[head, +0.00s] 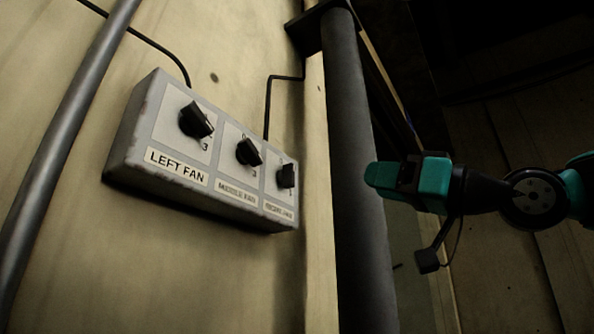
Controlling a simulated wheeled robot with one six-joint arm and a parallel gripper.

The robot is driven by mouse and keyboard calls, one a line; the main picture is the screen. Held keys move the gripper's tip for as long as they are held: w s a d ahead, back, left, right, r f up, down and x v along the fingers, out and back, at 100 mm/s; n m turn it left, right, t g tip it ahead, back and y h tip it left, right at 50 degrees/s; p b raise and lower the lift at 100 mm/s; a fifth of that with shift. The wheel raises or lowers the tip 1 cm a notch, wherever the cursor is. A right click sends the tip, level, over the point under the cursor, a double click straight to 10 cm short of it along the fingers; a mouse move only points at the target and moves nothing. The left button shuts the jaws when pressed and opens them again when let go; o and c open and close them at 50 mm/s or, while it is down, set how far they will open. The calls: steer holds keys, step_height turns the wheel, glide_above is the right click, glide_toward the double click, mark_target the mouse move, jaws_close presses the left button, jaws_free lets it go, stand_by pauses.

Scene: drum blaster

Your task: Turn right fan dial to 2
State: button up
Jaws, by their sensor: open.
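The right fan dial (287,176) is a black knob at the right end of a worn grey control box (233,207) on the wall. Its label is small and blurred, and the number it points to cannot be read. The middle fan dial (249,152) and the left fan dial (197,120) sit to its left on the same box. My gripper (372,182), teal and black, is to the right of the box, apart from the dial and empty. It appears in front of the dark vertical pipe. Its jaws are seen from the side, so the gap between them is hard to see.
A thick dark vertical pipe (358,240) stands between the box and most of my arm. A thinner grey pipe (62,130) runs at the left. Black cables (268,105) run up from the box. The wall (200,275) below the box is clear.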

mark_target(294, 167)
steer(key=p+x, duration=0.3)
steer(key=x, duration=0.2)
steer(key=p+x, duration=0.3)
steer(key=x, duration=0.2)
steer(key=p+x, duration=0.4)
steer(key=x, duration=0.2)
steer(key=shift+s+r, duration=0.15)
steer(key=shift+r, duration=0.2)
steer(key=shift+w+a+p, duration=0.3)
steer(key=shift+a+p, duration=0.05)
steer(key=shift+a, duration=0.2)
steer(key=shift+c, duration=0.4)
jaws_close()
